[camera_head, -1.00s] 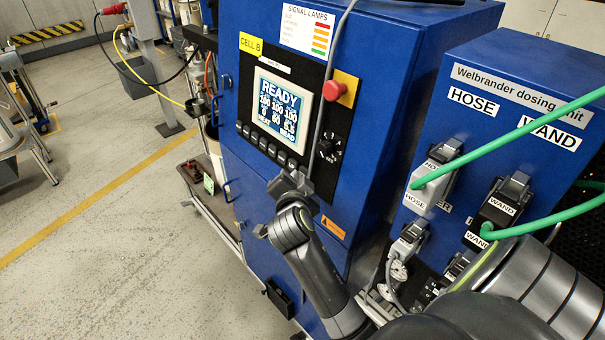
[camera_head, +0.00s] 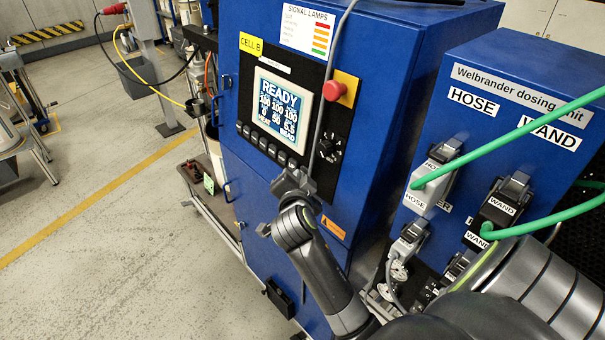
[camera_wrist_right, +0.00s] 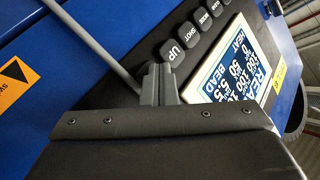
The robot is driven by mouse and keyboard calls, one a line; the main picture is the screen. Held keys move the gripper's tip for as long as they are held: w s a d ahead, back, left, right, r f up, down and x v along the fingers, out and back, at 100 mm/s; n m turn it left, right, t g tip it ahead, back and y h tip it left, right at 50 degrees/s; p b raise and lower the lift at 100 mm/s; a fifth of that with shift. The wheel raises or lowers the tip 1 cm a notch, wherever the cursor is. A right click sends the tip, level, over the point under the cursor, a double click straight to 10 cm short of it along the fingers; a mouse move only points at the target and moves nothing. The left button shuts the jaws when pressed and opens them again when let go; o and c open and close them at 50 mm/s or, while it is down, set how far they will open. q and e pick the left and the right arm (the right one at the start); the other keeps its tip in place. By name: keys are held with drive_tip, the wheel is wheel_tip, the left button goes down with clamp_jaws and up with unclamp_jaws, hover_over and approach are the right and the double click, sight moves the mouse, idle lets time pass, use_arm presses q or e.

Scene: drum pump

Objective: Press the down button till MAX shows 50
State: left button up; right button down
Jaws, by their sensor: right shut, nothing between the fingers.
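The blue cabinet's display (camera_head: 281,103) reads READY, with 100s in the upper row and 0, 50 and a small decimal number below. The 50 also shows on the display in the wrist view (camera_wrist_right: 232,66); the MAX label is too small to read. A row of dark buttons (camera_head: 263,143) runs under the display. In the wrist view the UP button (camera_wrist_right: 172,51) is just beside my right gripper (camera_wrist_right: 160,80), which is shut and empty. The down button cannot be made out, perhaps hidden behind the fingers. In the head view my right gripper (camera_head: 291,172) is at the row's right end.
A grey cable (camera_head: 322,120) hangs over the panel close to my gripper. A red mushroom button (camera_head: 334,91) and a rotary knob (camera_head: 329,148) sit right of the display. The dosing unit (camera_head: 500,120) with green hoses stands at the right.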

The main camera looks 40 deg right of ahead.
drive_tip(key=shift+s+a+r, duration=0.1)
drive_tip(key=shift+a+r, duration=0.1)
drive_tip(key=shift+a, duration=0.6)
